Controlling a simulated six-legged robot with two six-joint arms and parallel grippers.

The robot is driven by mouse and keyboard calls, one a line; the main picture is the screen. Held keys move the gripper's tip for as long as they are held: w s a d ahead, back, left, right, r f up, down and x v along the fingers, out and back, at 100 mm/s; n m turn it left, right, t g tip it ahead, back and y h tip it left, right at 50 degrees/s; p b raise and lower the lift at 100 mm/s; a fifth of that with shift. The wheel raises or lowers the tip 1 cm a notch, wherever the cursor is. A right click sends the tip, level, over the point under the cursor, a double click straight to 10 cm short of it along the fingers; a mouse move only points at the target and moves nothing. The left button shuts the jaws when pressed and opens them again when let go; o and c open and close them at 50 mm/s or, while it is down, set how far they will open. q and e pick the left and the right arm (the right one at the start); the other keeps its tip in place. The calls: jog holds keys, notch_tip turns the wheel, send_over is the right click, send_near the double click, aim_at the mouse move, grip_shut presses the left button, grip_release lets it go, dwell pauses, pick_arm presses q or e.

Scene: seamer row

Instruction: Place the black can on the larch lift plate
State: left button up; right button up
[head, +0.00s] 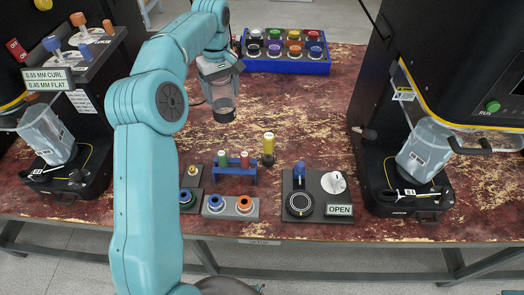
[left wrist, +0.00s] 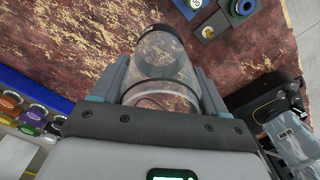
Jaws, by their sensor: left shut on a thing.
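My left gripper (head: 222,92) is shut on a see-through can with a dark end (head: 224,112), which I take as the black can. It is held above the table, behind the small fixtures. The left wrist view shows its clear body (left wrist: 160,68) between the two fingers of my left gripper (left wrist: 165,85). A seamer stands on each side, each with a round lift plate area at its base, the left one (head: 78,163) and the right one (head: 432,187). Their name labels are too small to read, so I cannot tell which is larch. My right gripper is out of view.
A blue tray (head: 286,67) of several colour-ringed pieces stands at the back. At the front are a blue rack (head: 236,177), a grey block with two rings (head: 231,207) and a dial panel marked OPEN (head: 300,217). Tilted clear guards (head: 45,133) (head: 422,148) stand at the seamers.

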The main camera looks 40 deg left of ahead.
pick_arm(q)
jog(key=f, duration=1.4)
jog(key=shift+s+d+f, duration=0.1)
jog(key=shift+s+f, duration=0.1)
jog(key=shift+s, duration=0.1)
jog(key=shift+s+f, duration=0.15)
jog(key=shift+f, duration=2.5)
jog(key=o, duration=1)
jog(key=shift+o, duration=0.2)
jog(key=shift+r, duration=0.1)
